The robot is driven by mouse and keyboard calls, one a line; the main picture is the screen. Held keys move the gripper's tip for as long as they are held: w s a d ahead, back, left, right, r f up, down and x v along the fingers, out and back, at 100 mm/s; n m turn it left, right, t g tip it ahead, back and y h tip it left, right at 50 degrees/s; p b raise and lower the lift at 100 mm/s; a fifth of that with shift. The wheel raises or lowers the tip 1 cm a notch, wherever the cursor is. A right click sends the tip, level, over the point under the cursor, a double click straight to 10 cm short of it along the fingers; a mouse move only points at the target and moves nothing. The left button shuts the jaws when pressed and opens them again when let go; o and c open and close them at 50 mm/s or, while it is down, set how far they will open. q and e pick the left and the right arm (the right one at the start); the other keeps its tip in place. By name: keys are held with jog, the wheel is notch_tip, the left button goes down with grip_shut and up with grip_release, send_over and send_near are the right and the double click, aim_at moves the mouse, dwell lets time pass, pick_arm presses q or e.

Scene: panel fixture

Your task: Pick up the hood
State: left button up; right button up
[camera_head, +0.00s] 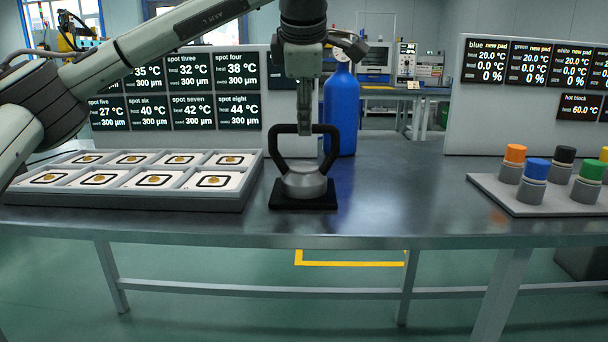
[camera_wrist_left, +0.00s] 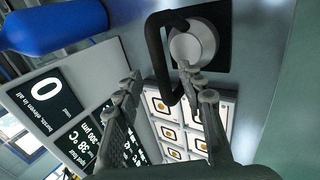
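The hood, a grey metal dome (camera_head: 305,181) with a tall black loop handle (camera_head: 330,150), stands upright on a black square pad (camera_head: 318,203) near the table's front edge. My left gripper (camera_head: 305,128) points down over it, its fingers overlapping the handle's top bar in the head view. In the left wrist view my left gripper (camera_wrist_left: 162,76) has its two fingers apart. The handle (camera_wrist_left: 155,60) lies between the fingertips in that picture, with the dome (camera_wrist_left: 194,44) beyond. I cannot tell whether a finger touches the handle. My right gripper is not in view.
A grey tray (camera_head: 130,199) with several padded spots stands left of the hood, a display panel (camera_head: 245,112) behind it. A blue bottle (camera_head: 342,115) stands close behind the hood. A rack (camera_head: 540,208) with coloured-capped jars stands right. The table (camera_head: 410,190) between is clear.

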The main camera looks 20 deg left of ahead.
pick_arm(q)
jog(key=x, duration=0.4)
jog(key=shift+a+f, duration=0.15)
jog(key=shift+a, duration=0.15)
grip_shut()
